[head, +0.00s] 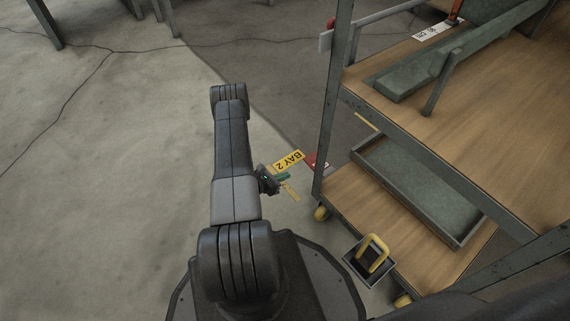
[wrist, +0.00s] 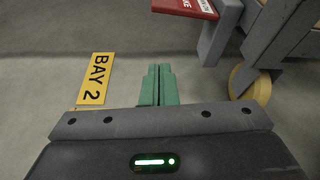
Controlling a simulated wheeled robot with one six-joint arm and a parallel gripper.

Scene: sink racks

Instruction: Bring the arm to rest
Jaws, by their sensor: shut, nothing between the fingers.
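My arm reaches forward over the concrete floor in the head view and bends down. My gripper (wrist: 158,85) shows in the wrist view with its green fingers together and nothing between them. In the head view the gripper (head: 284,177) is partly hidden beside my arm. It hangs over the floor, left of the cart and apart from it. A yellow BAY 2 sign (wrist: 95,78) lies left of the fingers in the wrist view.
A cart with wooden shelves (head: 480,110) stands to the right, with a grey post (head: 335,100) and yellow wheels (head: 321,213). A grey tray (head: 420,190) and a small bin with a yellow handle (head: 372,255) are low on it. The floor (head: 100,200) at left is clear.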

